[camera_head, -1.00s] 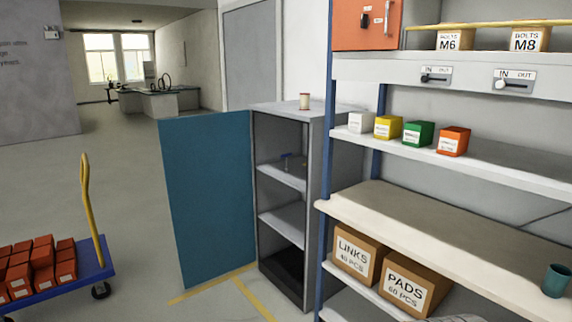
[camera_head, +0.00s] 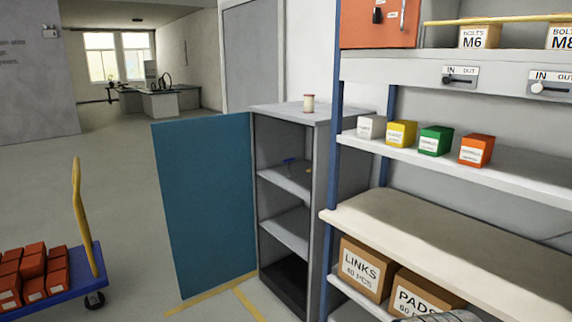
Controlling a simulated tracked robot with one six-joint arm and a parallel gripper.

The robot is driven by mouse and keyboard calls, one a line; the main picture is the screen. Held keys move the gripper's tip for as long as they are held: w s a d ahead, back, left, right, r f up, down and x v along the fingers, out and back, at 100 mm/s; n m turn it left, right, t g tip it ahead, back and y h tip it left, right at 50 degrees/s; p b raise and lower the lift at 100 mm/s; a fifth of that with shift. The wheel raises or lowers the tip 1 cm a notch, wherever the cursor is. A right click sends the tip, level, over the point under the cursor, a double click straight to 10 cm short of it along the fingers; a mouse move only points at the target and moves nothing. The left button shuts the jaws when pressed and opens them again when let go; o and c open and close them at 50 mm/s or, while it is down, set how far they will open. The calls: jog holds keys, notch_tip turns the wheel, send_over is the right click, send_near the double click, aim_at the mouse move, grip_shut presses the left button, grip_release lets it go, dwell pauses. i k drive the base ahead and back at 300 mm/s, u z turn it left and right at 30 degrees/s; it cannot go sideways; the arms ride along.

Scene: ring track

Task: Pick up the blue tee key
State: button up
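A small blue thing (camera_head: 290,162), likely the blue tee key, is on the upper inner shelf (camera_head: 287,180) of the grey cabinet (camera_head: 318,150). It is too small for me to make out its full shape. A tiny yellow thing (camera_head: 309,170) lies to its right on the same shelf. The cabinet's blue door (camera_head: 205,205) stands open to the left. My gripper is not clearly in view; a grey rounded part at the bottom edge may be mine.
A blue cart (camera_head: 75,280) with red boxes (camera_head: 33,265) stands at the left. A shelf rack (camera_head: 440,250) with coloured boxes and cartons fills the right. A small cream cylinder (camera_head: 308,103) stands on the cabinet top. The floor between cart and door is clear.

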aim_at(288, 176)
jog(key=u, duration=0.25)
jog(key=i, duration=1.6)
jog(key=u, duration=0.35)
jog(key=i, duration=2.05)
jog(key=z, duration=0.05)
